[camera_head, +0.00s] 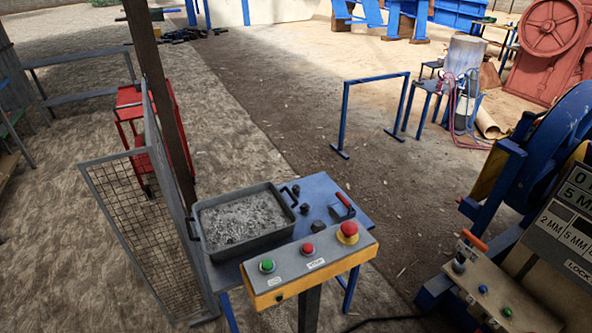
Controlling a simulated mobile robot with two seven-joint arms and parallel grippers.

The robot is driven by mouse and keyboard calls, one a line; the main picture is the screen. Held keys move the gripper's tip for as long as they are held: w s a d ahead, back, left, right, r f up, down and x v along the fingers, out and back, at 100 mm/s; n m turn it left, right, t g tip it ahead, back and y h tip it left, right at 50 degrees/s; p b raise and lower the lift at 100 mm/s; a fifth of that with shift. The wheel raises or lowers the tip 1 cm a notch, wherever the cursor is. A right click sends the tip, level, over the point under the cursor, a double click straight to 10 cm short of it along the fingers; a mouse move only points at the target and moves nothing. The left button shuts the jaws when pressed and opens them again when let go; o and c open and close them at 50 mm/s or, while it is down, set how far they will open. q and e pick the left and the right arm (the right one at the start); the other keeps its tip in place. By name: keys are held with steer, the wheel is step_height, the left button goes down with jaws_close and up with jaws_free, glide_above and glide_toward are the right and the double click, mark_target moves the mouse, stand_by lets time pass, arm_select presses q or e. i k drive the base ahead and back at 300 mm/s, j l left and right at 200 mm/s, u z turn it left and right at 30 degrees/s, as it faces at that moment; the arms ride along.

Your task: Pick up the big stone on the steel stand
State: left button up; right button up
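The steel stand (318,187) is a small blue-grey table at the centre of the view. Several dark stones lie on its top, right of a grey tray. The one nearest the control box, a dark stone (317,226), looks the biggest, though the sizes are hard to judge. Two smaller dark stones (304,208) and (296,190) lie close to the tray's right side. Neither of my grippers is in view.
The tray (203,241) holds grey grit. A red-handled tool (345,200) lies at the stand's right. A yellow-edged control box (309,264) with buttons stands in front. A mesh guard (140,235) is at left, a blue machine (562,130) at right.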

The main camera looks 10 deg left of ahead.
mark_target(318, 226)
steer(key=i+l+u, duration=0.25)
steer(key=i+u, duration=0.25)
steer(key=i+l+u, duration=0.3)
steer(key=l+u, duration=0.2)
steer(key=i+l+u, duration=0.25)
steer(key=l+u, duration=0.25)
steer(key=i+l+u, duration=0.15)
steer(key=l+u, duration=0.85)
steer(key=l, duration=0.25)
steer(key=l+u, duration=0.5)
steer(key=l, duration=0.2)
steer(key=k+l+u, duration=0.25)
steer(key=l+u, duration=0.25)
steer(key=k+l+u, duration=0.35)
steer(key=l+u, duration=0.15)
steer(key=l, duration=0.15)
